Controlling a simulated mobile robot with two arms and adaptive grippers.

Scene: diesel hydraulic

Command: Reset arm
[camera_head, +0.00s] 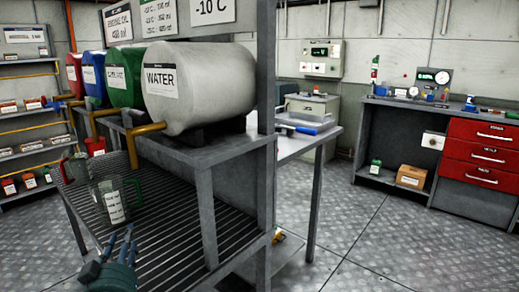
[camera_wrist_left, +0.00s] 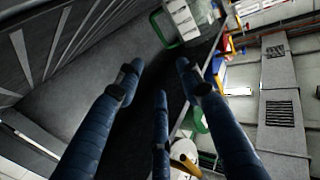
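My left gripper (camera_head: 120,240) is low at the left in the head view, in front of the slatted rack shelf. In the left wrist view, its blue fingers (camera_wrist_left: 158,78) are spread apart with nothing between them. The gripper is open and empty. A clear measuring jug (camera_head: 113,202) with a green handle stands on the slatted shelf, just beyond the fingertips and apart from them. A second clear jug (camera_head: 76,169) with a reddish handle stands farther back. My right gripper is in neither view.
A grey rack (camera_head: 203,150) holds a white WATER drum (camera_head: 195,85) and green, blue and red drums with taps above the shelf. A side table (camera_head: 308,139) stands behind it. A workbench with red drawers (camera_head: 482,152) is at the right. The patterned floor (camera_head: 385,235) between is clear.

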